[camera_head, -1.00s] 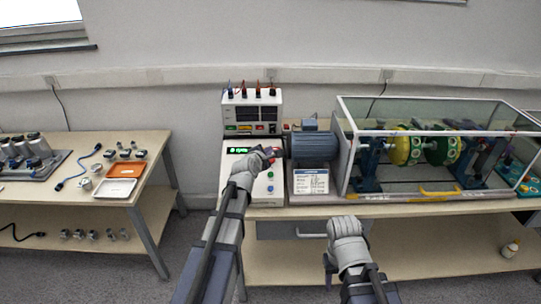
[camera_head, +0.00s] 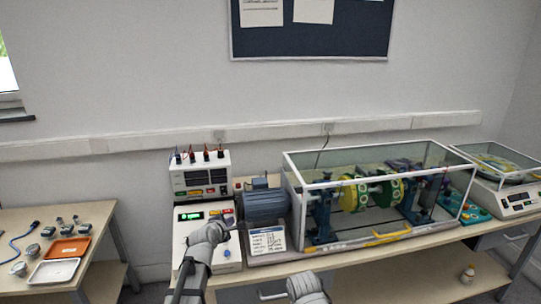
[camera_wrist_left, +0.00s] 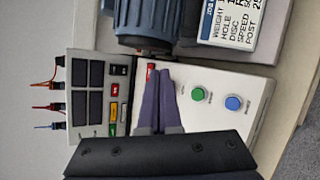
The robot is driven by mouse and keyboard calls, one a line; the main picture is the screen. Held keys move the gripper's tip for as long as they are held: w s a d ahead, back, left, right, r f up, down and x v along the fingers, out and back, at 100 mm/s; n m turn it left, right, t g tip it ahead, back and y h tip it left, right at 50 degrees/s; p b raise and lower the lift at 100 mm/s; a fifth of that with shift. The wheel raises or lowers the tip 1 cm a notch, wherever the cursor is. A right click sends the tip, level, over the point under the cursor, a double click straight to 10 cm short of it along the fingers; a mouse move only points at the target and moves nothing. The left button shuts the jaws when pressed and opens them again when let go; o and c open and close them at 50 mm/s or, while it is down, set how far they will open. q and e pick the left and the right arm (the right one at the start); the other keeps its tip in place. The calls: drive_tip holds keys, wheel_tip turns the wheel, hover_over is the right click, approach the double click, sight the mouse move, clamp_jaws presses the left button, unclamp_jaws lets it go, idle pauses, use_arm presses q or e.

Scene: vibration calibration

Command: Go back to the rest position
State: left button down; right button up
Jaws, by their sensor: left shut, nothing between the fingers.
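My left gripper (camera_head: 222,222) is over the white control box (camera_head: 184,262) in the head view. In the left wrist view its two dark fingers (camera_wrist_left: 159,88) are together and empty, in front of the panel with a green button (camera_wrist_left: 198,94) and a blue button (camera_wrist_left: 233,103). I cannot tell whether the fingertips touch the panel. My right arm's grey wrist (camera_head: 306,286) is at the bottom edge of the head view; its fingers are out of the picture.
A blue motor (camera_head: 265,204) and a label card (camera_head: 267,241) stand right of the control box. A glazed case (camera_head: 371,243) with green and yellow discs (camera_head: 355,195) fills the bench further right. A meter unit (camera_head: 200,176) stands behind. Another table with trays (camera_head: 53,271) is at left.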

use_arm(q)
drive_tip(key=s+d+f+m+g, duration=0.5)
drive_tip(key=s+d+m, duration=0.2)
drive_tip(key=s+m, duration=0.3)
drive_tip(key=s+d+f+m+g, duration=0.4)
drive_tip(key=s+d+f+m, duration=0.3)
drive_tip(key=s, duration=0.5)
drive_tip(key=s+m+g+y, duration=0.2)
drive_tip(key=s+m+g, duration=0.2)
drive_tip(key=s+m, duration=0.4)
drive_tip(key=s, duration=0.3)
drive_tip(key=shift+a+r+y+p, duration=0.2)
drive_tip(key=shift+r+y+p, duration=0.1)
drive_tip(key=shift+y+p, duration=0.1)
drive_tip(key=shift+w, duration=0.1)
